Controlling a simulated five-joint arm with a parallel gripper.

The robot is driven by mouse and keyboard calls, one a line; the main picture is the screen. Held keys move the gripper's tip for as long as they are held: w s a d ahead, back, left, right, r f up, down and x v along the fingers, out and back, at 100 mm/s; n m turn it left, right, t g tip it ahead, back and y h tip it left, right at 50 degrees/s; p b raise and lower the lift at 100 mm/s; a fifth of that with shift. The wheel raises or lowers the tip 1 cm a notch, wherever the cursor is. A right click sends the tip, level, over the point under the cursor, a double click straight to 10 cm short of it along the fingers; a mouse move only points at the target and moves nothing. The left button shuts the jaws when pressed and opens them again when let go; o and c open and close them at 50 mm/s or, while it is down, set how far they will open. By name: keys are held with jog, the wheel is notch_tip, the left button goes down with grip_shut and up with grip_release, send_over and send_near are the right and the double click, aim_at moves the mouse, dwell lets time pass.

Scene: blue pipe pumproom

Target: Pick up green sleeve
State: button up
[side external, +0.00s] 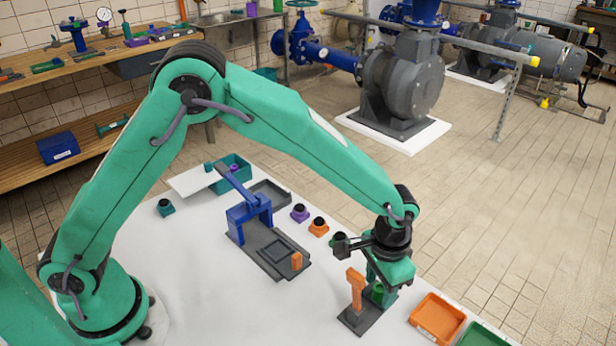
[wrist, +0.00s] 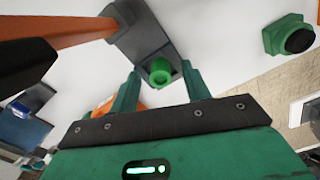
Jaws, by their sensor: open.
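The green sleeve (side external: 377,293) is a small bright green cylinder standing in a dark grey holder (side external: 352,319) with an orange post (side external: 356,287). In the wrist view the sleeve (wrist: 160,73) stands on the dark grey base (wrist: 142,40). My gripper (side external: 380,291) hangs over the holder, pointing down. In the wrist view my gripper (wrist: 160,71) is open, with one finger on each side of the sleeve. I cannot tell whether either finger touches it.
An orange tray (side external: 437,318) and a green tray (side external: 482,337) lie to the right. A blue press (side external: 248,215) on a grey plate stands left of my gripper, with a row of black-topped blocks (side external: 318,227) between. A green black-topped block (wrist: 288,38) is at upper right in the wrist view.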

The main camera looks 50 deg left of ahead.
aim_at(379, 288)
dwell(0.3)
grip_shut()
jog(key=shift+r, duration=0.1)
notch_tip(379, 288, up, 10)
dwell(0.8)
dwell(0.4)
